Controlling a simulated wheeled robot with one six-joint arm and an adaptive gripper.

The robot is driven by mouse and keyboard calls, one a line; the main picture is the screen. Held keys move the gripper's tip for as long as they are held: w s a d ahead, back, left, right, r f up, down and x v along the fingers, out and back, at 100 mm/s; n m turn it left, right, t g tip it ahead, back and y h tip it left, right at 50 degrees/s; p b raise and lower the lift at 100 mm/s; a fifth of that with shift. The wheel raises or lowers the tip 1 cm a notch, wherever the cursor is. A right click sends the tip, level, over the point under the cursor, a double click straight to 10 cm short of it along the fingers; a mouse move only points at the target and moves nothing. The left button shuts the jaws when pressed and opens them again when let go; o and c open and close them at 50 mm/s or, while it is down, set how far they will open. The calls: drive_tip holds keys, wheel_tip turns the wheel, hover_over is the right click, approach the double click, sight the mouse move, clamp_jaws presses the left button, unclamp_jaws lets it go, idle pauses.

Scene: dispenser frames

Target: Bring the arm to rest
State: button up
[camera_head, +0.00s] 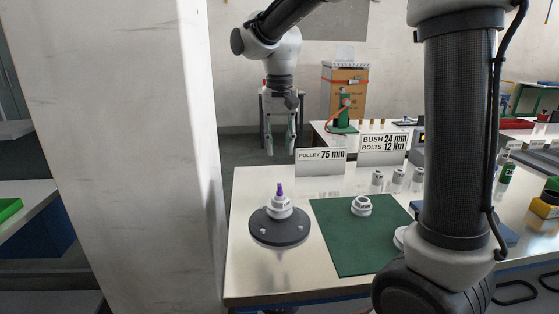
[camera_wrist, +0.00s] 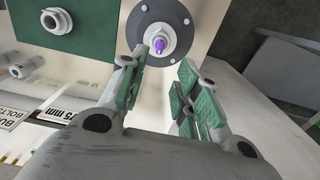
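My gripper (camera_head: 280,146) hangs with its fingers pointing down, above and behind the left part of the metal table (camera_head: 240,215). Its green-padded fingers stand apart with nothing between them, as the wrist view also shows for the gripper (camera_wrist: 165,82). My arm reaches in from the top of the head view. Below and nearer the camera, a dark round base (camera_head: 279,232) carries a white stepped part with a purple tip (camera_head: 280,190). They also show in the wrist view, as the round base (camera_wrist: 181,17) and the purple tip (camera_wrist: 159,45), beyond the fingers and apart from them.
A green mat (camera_head: 345,245) bears a white ring-shaped part (camera_head: 361,206). Signs reading "PULLEY 75 mm" (camera_head: 320,155) and "BUSH 24 mm, BOLTS 12 Nm" (camera_head: 383,150) stand at the table's back. A pale pillar (camera_head: 140,150) rises at the left.

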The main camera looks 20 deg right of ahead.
drive_tip(key=shift+r, duration=0.4)
drive_tip(key=s+d+n+t, duration=0.1)
drive_tip(key=s+d+t, duration=0.1)
drive_tip(key=s+d, duration=0.5)
drive_tip(key=s+d+n+t, duration=0.1)
drive_tip(key=s+d, duration=0.6)
drive_tip(key=s, duration=0.9)
drive_tip(key=shift+d+f+t, duration=0.4)
drive_tip(key=shift+t, duration=0.3)
